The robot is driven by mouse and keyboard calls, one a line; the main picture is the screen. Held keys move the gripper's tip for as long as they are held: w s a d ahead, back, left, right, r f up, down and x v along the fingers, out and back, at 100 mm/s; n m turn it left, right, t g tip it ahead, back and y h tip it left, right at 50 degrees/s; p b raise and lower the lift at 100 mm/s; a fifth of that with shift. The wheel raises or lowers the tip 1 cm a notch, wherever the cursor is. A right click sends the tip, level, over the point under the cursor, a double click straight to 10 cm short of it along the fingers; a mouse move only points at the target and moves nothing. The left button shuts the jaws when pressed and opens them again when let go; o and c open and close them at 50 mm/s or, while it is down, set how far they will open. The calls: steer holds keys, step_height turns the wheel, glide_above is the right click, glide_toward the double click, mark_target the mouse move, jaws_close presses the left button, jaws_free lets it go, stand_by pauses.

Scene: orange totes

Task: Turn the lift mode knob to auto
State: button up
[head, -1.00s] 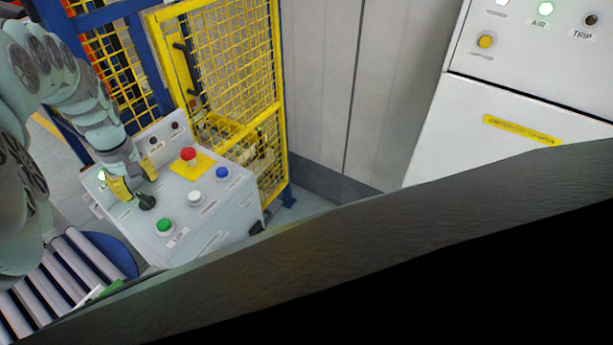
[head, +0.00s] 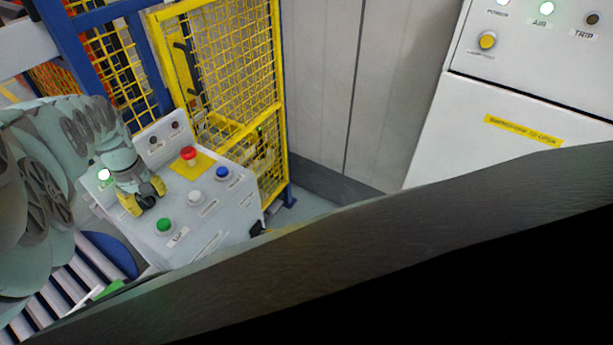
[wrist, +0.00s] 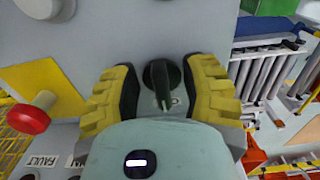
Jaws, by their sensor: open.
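The lift mode knob is a black rotary knob (wrist: 162,84) on the grey control panel (head: 225,222). In the wrist view it sits between the two yellow-and-black fingers of my gripper (wrist: 163,90), with a gap showing on both sides. Its raised grip runs nearly up and down in that view. A label below it is mostly hidden by my gripper. In the head view my gripper (head: 144,200) is over the knob (head: 147,201) at the panel's left part. The gripper is open and holds nothing.
On the panel are a red mushroom button (head: 189,154) on a yellow plate, a blue button (head: 222,173), a white button (head: 195,198) and a green button (head: 164,225). A yellow mesh fence (head: 235,60) stands behind. A roller conveyor (head: 70,285) lies at lower left.

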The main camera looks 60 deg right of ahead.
stand_by(0.3)
jaws_close()
stand_by(0.3)
